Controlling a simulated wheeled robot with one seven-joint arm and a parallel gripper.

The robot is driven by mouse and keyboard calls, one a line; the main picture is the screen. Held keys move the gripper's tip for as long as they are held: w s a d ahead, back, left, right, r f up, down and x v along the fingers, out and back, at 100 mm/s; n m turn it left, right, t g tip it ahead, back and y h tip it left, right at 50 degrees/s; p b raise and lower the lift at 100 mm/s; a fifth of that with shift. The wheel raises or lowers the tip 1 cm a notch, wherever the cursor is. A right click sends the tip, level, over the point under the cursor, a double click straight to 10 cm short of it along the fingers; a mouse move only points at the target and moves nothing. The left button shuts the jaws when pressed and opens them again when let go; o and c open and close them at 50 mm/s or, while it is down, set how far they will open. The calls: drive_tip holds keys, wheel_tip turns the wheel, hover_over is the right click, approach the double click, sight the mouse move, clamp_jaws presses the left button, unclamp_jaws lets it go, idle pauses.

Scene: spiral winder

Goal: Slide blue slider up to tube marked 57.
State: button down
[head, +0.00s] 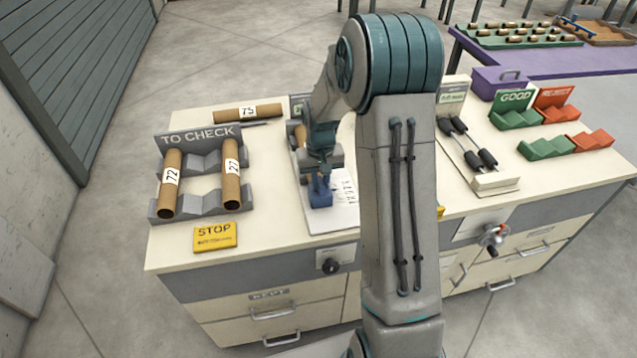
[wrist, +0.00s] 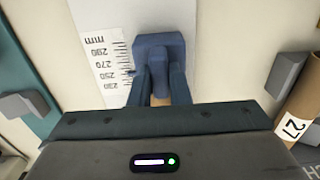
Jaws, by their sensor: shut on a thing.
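The blue slider (head: 321,196) sits on a white measuring board (head: 345,215) with a printed scale. My gripper (head: 318,178) is over the slider and shut on its upright grip. In the wrist view the slider (wrist: 158,50) is between my gripper's two fingers (wrist: 159,85), and the mm scale (wrist: 103,65) is beside it, with marks from 230 to 290 readable. A brown tube (head: 300,138) lies on the board behind my gripper, mostly hidden by my arm; its number cannot be read.
The TO CHECK rack (head: 198,135) at left holds tubes 72 (head: 170,185) and 27 (head: 232,175). Tube 73 (head: 248,113) lies behind it. A yellow STOP plate (head: 215,237) lies in front. A roller stand (head: 470,150) and green and red holders (head: 548,148) are at right.

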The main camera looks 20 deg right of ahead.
sight(320, 181)
drive_tip(key=c, duration=1.4)
unclamp_jaws()
drive_tip(key=shift+w+r, duration=0.1)
drive_tip(key=shift+w, duration=0.05)
drive_tip(key=shift+o, duration=0.2)
wheel_tip(320, 181, up, 14)
drive_tip(key=b, duration=0.1)
drive_tip(key=shift+b, duration=0.3)
drive_tip(key=s+a+r+t, duration=0.1)
drive_tip(key=s+a, duration=0.1)
drive_tip(key=s, duration=1)
drive_tip(key=s+a+r+n+t, duration=0.1)
drive_tip(key=s+a+t, duration=0.1)
drive_tip(key=s, duration=1.1)
drive_tip(key=shift+a, duration=0.25)
